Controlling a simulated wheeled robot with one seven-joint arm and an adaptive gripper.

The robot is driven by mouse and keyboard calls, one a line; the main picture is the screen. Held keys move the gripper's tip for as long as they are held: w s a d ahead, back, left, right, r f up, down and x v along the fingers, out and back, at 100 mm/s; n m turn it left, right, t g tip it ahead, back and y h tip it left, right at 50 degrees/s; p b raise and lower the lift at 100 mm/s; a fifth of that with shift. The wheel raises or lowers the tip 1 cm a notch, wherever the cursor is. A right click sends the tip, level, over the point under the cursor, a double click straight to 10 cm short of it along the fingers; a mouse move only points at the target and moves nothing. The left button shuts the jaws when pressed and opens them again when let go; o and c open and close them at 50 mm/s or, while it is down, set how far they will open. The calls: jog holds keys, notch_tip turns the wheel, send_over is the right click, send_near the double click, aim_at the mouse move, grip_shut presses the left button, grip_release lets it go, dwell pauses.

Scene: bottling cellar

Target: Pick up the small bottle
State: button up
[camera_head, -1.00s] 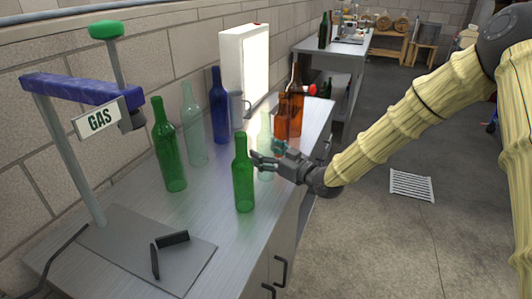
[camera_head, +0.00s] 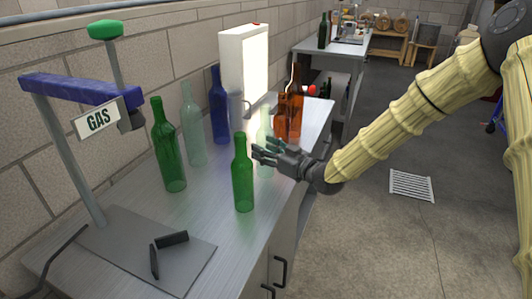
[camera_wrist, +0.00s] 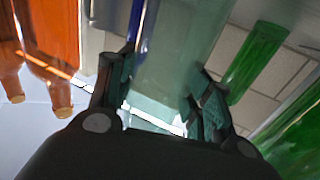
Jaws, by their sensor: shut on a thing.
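Several bottles stand on the metal bench. A pale, see-through bottle (camera_head: 265,128) is partly hidden behind my gripper (camera_head: 262,153). In the wrist view the pale bottle (camera_wrist: 172,65) lies between the two fingers of my gripper (camera_wrist: 160,98), which is shut on it. In the head view it looks upright and at bench level; I cannot tell whether its base touches the bench. A green bottle (camera_head: 243,175) stands just left of and nearer than the fingers. I cannot tell from size alone which bottle is the small one.
Behind are a tall green bottle (camera_head: 168,150), another pale bottle (camera_head: 193,130), a blue bottle (camera_head: 219,110) and orange bottles (camera_head: 288,112). A lit white panel (camera_head: 244,65) stands at the wall. A GAS stand (camera_head: 62,150) is at left. Floor at right is mostly clear.

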notch_tip(320, 180, up, 3)
jog(key=shift+f, duration=0.2)
jog(key=s+d, duration=0.2)
jog(key=s, duration=0.5)
jog(key=s+d+r, duration=0.1)
jog(key=s+d, duration=0.2)
jog(key=s, duration=0.5)
jog(key=shift+b, duration=0.45)
jog(key=shift+s, duration=0.1)
